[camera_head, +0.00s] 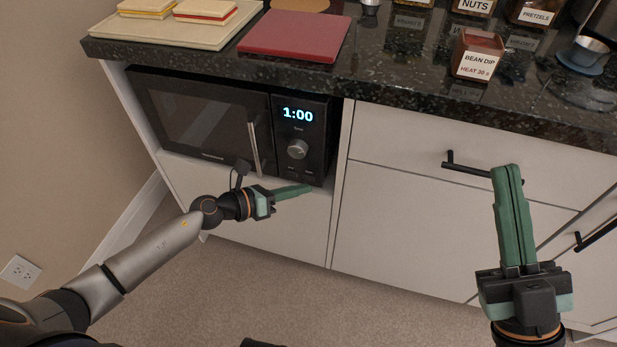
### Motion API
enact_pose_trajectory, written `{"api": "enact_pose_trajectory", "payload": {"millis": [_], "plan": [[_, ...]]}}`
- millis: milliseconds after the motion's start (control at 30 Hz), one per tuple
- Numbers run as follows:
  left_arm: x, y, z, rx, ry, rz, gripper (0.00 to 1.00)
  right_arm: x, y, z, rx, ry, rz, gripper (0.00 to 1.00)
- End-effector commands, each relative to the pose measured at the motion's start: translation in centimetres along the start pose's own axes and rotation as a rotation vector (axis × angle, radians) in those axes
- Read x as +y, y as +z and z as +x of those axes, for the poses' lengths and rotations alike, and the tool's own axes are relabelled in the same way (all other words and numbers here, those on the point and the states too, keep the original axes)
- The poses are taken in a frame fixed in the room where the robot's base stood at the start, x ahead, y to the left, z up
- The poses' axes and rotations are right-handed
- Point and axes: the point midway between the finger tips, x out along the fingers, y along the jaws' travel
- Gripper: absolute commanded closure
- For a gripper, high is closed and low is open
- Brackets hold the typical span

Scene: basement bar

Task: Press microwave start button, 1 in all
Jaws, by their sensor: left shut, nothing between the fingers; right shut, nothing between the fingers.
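The black microwave (205,112) sits in an open cabinet niche under the counter, its door closed. Its control panel (303,133) is on the right side, with a display (298,114) that reads 1:00 in blue and a round knob (297,149) below it. Small marked buttons sit low on the panel, too small to read. My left gripper (305,188) is shut and empty, its green fingertips at the bottom edge of the panel; I cannot tell whether they touch it. My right gripper (507,172) is shut and empty in front of the drawers at the right.
The dark speckled counter (390,88) carries a red board (295,36), a cream board (205,32) with sandwiches, a bean dip container (478,54) and snack jars. A drawer handle (468,166) is near my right gripper. Carpet below is clear.

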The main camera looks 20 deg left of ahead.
Motion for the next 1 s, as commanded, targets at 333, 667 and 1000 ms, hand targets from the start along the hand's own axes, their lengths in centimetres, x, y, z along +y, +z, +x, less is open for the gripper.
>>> {"api": "enact_pose_trajectory", "payload": {"millis": [333,667,1000], "plan": [[0.26,0.22,0.36,0.000,0.000,0.000,1.00,-0.05,0.08,-0.08,0.000,0.000,0.000,1.00],[0.41,0.42,0.61,0.000,0.000,0.000,1.00,-0.06,0.12,-0.10,0.000,0.000,0.000,1.00],[0.53,0.52,0.76,0.000,0.000,0.000,1.00,-0.08,0.16,-0.14,0.000,0.000,0.000,1.00]]}}
